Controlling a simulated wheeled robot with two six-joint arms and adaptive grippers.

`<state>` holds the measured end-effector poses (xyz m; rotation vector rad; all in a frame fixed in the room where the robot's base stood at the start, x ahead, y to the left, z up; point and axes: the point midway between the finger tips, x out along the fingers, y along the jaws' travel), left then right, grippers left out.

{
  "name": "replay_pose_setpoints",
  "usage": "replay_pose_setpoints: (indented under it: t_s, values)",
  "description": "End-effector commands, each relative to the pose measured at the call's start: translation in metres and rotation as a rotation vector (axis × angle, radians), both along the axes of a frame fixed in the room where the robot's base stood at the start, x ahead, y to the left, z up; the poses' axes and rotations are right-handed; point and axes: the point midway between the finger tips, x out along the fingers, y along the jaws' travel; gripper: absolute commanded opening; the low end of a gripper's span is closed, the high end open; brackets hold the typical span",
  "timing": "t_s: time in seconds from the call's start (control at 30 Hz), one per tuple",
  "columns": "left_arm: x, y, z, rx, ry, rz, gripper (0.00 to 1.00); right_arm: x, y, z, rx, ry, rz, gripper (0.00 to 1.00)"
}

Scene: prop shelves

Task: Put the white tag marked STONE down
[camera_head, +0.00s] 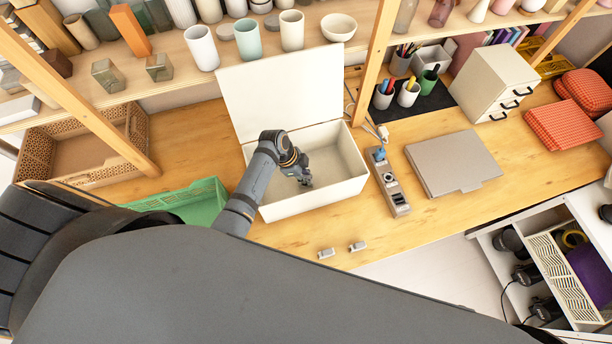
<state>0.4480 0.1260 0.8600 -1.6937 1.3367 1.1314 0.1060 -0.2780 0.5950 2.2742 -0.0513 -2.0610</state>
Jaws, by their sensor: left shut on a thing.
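My left gripper (304,178) reaches down into the open white box (344,186) on the wooden table. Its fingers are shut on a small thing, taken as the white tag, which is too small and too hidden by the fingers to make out. No STONE marking can be read. The gripper is inside the outline of the box; I cannot tell how far above the floor of the box it is. My right gripper is not in view.
The box lid (280,92) stands open at the back. A green crate (192,203) is left of the box, a power strip (388,180) and grey laptop-like slab (452,163) right. Two small pale pieces (326,253) (357,246) lie near the front edge.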

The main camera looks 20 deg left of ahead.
Motion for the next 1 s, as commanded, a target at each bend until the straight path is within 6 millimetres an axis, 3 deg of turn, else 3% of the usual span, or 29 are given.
replay_pose_setpoints:
  t_s: [0.3,0.33,0.5,0.87,1.0]
  values:
    - [0.000,0.000,-0.004,0.000,0.000,0.000,0.00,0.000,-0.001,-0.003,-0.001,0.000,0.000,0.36]
    - [0.000,0.000,-0.003,0.000,0.000,0.000,0.19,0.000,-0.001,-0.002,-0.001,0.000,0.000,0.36]
    - [0.000,0.000,-0.003,0.000,0.000,0.000,0.39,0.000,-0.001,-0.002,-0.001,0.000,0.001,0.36]
    - [0.000,0.002,0.004,0.000,-0.002,0.001,0.39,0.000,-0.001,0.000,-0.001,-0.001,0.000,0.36]
    - [-0.002,0.013,0.030,0.003,-0.004,0.000,0.39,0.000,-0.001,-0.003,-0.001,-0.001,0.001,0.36]
